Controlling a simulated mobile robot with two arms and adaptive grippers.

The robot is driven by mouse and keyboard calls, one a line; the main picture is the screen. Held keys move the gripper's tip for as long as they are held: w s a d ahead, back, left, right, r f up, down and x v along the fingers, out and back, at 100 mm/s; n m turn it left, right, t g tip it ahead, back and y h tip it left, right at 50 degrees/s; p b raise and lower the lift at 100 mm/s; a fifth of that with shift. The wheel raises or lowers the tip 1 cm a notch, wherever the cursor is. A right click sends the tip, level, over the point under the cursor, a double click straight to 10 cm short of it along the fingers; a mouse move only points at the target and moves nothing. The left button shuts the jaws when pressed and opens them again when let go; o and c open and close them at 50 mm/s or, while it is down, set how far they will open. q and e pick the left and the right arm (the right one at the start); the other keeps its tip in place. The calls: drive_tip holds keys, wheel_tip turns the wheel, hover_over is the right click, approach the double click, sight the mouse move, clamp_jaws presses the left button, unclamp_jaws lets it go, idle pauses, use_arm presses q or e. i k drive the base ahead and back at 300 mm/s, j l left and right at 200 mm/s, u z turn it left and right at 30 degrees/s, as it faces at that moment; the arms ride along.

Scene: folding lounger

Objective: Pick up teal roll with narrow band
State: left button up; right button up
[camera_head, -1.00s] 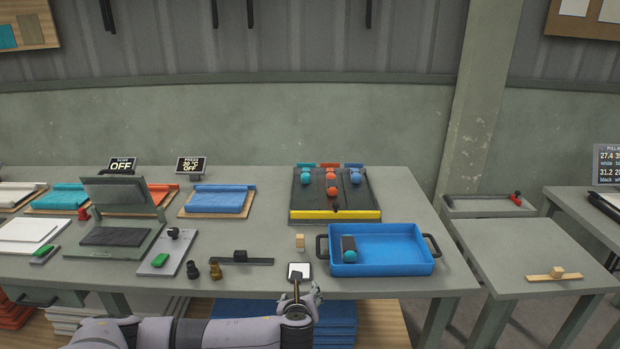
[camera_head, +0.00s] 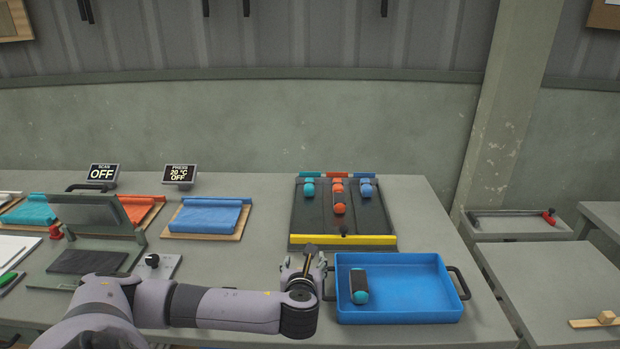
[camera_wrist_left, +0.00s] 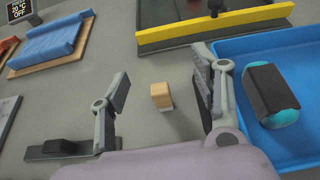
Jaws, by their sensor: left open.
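A teal roll (camera_head: 309,188) lies at the far end of the left lane of the dark sloped rack (camera_head: 325,215); a thin dark band seems to cross it, but it is small. Another teal roll (camera_head: 360,290), with a wide dark band over most of it, lies in the blue tray (camera_head: 410,312); it also shows in the left wrist view (camera_wrist_left: 280,112). My left gripper (camera_head: 305,262) is open and empty over the table, just left of the tray and in front of the rack. Its spread fingers (camera_wrist_left: 162,92) show in the left wrist view. My right gripper is not in view.
A small wooden block (camera_wrist_left: 161,96) stands below and between my left fingers. A yellow bar (camera_head: 342,240) spans the rack's front. Orange rolls (camera_head: 339,208) and a blue roll (camera_head: 366,188) occupy the other lanes.

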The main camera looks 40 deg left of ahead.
sight(309, 182)
drive_tip(key=i+j, duration=0.8)
drive_tip(key=j, duration=0.2)
